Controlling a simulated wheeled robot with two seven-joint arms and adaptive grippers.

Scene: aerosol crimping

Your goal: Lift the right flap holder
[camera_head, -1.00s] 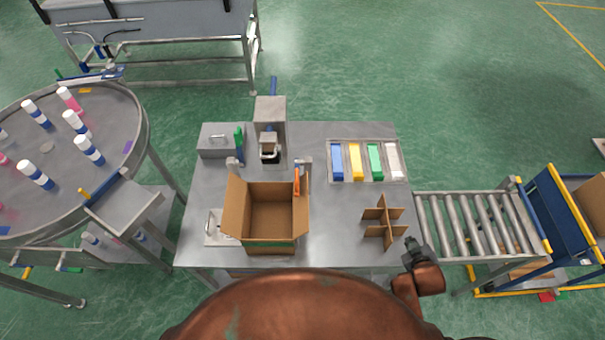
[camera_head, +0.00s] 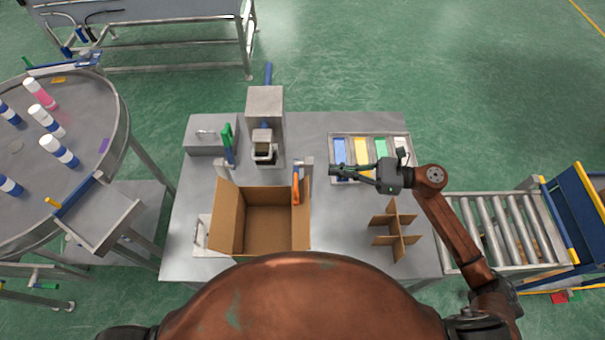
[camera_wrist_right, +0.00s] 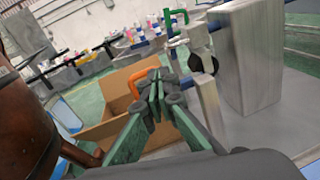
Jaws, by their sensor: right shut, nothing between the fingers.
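The right flap holder has an orange handle (camera_head: 296,190) hanging down over the right flap of the cardboard box (camera_head: 268,232). Its grey bracket (camera_head: 306,168) stands on the table behind that flap. My right gripper (camera_head: 333,172) reaches in from the right with its fingers pointing left, shut and empty, a short way right of the bracket. In the right wrist view the shut fingertips (camera_wrist_right: 156,98) appear in front of the orange handle (camera_wrist_right: 146,76) and partly overlap it; no contact is evident. My left gripper is not in view.
A grey machine (camera_head: 265,105) stands behind the box.

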